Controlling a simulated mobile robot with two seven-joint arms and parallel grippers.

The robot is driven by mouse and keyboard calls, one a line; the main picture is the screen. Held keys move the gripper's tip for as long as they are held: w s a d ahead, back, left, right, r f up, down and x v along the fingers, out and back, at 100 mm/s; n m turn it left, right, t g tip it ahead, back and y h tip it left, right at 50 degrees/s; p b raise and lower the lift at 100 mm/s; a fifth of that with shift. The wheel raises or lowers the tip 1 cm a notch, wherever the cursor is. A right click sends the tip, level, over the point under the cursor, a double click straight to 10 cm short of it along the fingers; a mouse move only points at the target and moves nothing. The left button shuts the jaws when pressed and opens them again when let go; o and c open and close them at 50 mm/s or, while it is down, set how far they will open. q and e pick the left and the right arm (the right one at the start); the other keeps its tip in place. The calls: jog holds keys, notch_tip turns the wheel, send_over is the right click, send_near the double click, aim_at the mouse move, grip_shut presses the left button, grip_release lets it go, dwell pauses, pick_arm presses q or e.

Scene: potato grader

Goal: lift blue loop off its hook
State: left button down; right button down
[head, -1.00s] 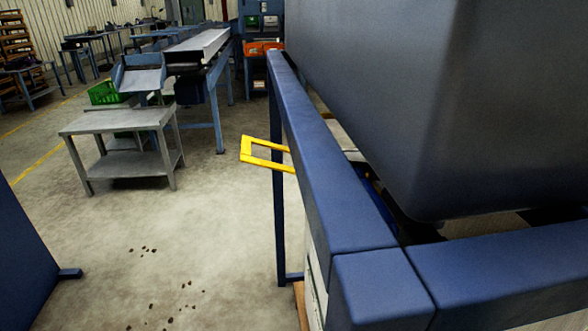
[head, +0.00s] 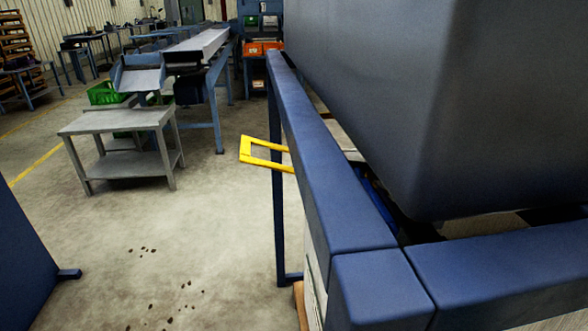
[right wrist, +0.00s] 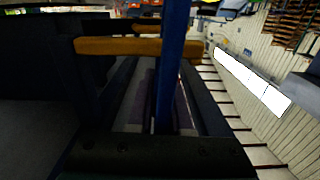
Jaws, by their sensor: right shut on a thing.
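A blue loop (right wrist: 170,70) shows in the right wrist view as a strap running up between my fingers. My right gripper (right wrist: 161,85) is shut on it. The strap crosses in front of an orange-yellow bar (right wrist: 130,47); whether it still rests on a hook cannot be told. In the head view a small blue piece (head: 377,198), perhaps part of the loop, shows behind the beam. The right gripper is mostly hidden there by the beam and bin. My left gripper is not in view.
A blue frame beam (head: 325,165) and a large dark bin (head: 400,90) crowd the right side of the head view. A yellow U-shaped bar (head: 247,150) sticks out left of the beam. A grey table (head: 115,122) stands left; the floor between is open.

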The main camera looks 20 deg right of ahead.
dwell(0.7)
jog(key=shift+w+a, duration=0.15)
jog(key=shift+a, duration=0.45)
jog(key=shift+w+a, duration=0.15)
jog(key=shift+a, duration=0.4)
jog(key=c, duration=0.8)
grip_release()
jog(key=shift+c, duration=0.2)
jog(key=shift+s, duration=0.15)
jog(key=v, duration=0.9)
jog(key=shift+s+p, duration=0.35)
jog(key=shift+p, duration=0.1)
